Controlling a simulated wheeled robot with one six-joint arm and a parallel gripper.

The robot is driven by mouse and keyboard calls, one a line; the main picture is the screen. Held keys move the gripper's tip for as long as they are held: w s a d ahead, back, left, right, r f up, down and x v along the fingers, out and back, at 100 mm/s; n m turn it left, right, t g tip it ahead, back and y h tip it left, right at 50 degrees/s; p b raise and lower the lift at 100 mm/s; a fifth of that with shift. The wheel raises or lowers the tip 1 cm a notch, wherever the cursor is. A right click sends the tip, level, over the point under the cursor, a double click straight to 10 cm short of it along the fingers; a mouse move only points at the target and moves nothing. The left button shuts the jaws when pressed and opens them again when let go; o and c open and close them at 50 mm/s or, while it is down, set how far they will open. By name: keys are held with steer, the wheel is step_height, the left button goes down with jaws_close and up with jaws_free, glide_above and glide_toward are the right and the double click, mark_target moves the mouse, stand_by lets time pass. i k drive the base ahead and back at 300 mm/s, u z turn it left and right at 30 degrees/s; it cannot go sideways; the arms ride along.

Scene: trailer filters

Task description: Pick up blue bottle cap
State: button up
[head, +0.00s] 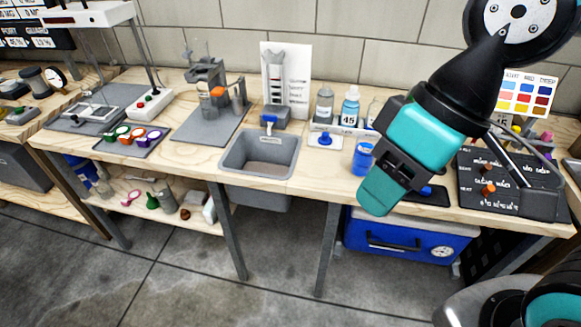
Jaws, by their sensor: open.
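A small blue cap-like piece (427,190) lies on a black mat (432,198) near the bench's front edge, just right of my gripper and partly hidden by it. Another small blue piece (325,139) sits on a white square pad (314,145) right of the sink. I cannot tell for certain which is the bottle cap. A blue jar (362,158) stands left of my gripper. My gripper (385,183) is open over the front edge of the bench, pointing down and left. No object shows in its jaws, though the space between them is mostly hidden.
A bottle labelled 45 (350,108) and a clear bottle (324,106) stand at the back. A grey sink (230,150) is set in the bench (305,178). A black control panel (512,185) occupies the right end. A blue cooler (395,236) sits below.

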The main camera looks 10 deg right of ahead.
mark_target(325, 139)
steer(key=u, duration=0.2)
steer(key=k, duration=0.55)
steer(key=u, duration=0.8)
steer(key=i, duration=1.45)
steer(key=z, duration=1.3)
steer(key=i, duration=0.45)
steer(key=z, duration=0.45)
